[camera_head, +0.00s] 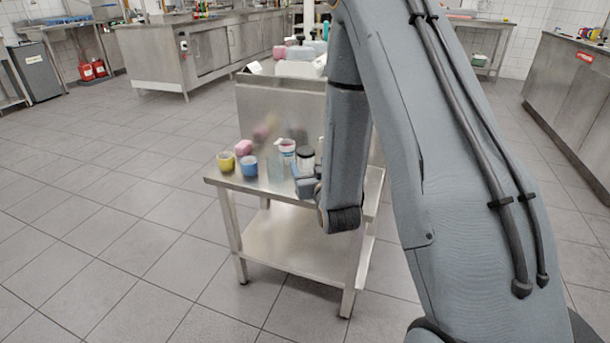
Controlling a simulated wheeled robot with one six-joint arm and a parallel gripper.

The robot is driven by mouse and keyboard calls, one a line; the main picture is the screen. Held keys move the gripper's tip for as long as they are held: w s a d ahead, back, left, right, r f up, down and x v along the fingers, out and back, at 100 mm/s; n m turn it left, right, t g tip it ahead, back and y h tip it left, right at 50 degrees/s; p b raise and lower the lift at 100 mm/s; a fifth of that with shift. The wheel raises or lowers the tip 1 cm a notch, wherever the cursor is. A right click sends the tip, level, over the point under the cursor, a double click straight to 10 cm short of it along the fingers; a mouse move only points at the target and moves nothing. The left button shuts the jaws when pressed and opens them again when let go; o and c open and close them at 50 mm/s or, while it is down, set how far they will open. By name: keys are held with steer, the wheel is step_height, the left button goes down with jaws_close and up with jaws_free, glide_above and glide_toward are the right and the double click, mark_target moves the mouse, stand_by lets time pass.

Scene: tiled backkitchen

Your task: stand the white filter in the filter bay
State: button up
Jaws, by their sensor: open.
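A small steel table (222,182) stands in front of my arm with several small things on its top. I cannot make out for certain which of them is the white filter. A white cylinder with a red and blue band (287,148) and a white jar with a dark top (305,158) stand near the table's middle. I cannot pick out the filter bay; my arm hides the table's right part. My gripper (306,186) shows only as a small dark part low over the tabletop, close in front of the jar. Its fingertips are not clear, and I see nothing held.
A yellow cup (226,161), a blue cup (249,167), a pink block (243,147) and a clear glass (275,171) stand on the table's left half. An upright steel panel (262,108) closes its back. The tiled floor (110,225) at left is free.

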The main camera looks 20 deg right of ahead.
steer(key=shift+w+a+f+t, duration=0.1)
steer(key=shift+f+t, duration=0.1)
steer(key=shift+t, duration=0.4)
steer(key=shift+w+r+b, duration=0.1)
steer(key=shift+w+b, duration=0.2)
steer(key=shift+w, duration=0.05)
steer(key=shift+w+d, duration=0.2)
steer(key=shift+w, duration=3.3)
steer(key=c, duration=1.3)
